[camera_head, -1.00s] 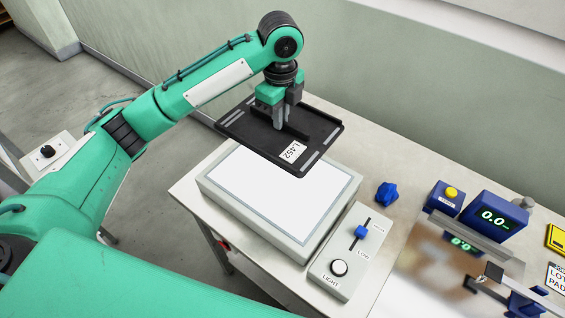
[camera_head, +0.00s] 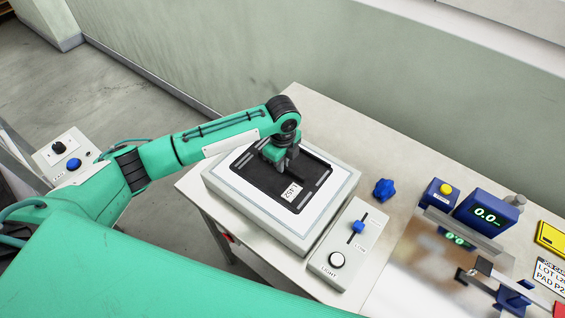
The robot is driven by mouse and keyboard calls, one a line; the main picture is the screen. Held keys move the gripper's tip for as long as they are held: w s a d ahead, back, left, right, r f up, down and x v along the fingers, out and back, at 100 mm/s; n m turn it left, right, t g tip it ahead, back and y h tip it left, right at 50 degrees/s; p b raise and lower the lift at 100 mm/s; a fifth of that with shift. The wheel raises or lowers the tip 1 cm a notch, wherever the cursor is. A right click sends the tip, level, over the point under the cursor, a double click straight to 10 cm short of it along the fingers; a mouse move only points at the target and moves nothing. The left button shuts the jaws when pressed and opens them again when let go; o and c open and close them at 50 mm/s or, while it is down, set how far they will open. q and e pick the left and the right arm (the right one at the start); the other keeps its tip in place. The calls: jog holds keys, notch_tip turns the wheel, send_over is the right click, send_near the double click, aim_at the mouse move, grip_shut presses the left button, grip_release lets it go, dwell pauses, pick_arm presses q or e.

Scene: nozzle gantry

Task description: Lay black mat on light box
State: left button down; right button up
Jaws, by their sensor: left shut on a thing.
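The black mat (camera_head: 262,182) has a white label marked L452 and grey strips along its edges. It is over the white top of the light box (camera_head: 317,222), inside the box's rim and slightly turned. It looks flat on the surface, though I cannot tell whether it fully touches. My left gripper (camera_head: 281,168) is shut on the mat near its middle, pointing down. The fingertips are partly hidden by the gripper body. My right gripper is not in view.
A control panel (camera_head: 347,262) with a blue slider and white button stands right of the light box. A blue knob (camera_head: 384,189) lies behind it. A blue scale display (camera_head: 487,215) reads 0.0 at the right. The wall runs behind the table.

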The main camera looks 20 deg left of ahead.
pick_arm(q)
jog(key=shift+f, duration=0.6)
jog(key=shift+f, duration=0.2)
jog(key=c, duration=1.5)
grip_release()
jog(key=shift+r, duration=0.1)
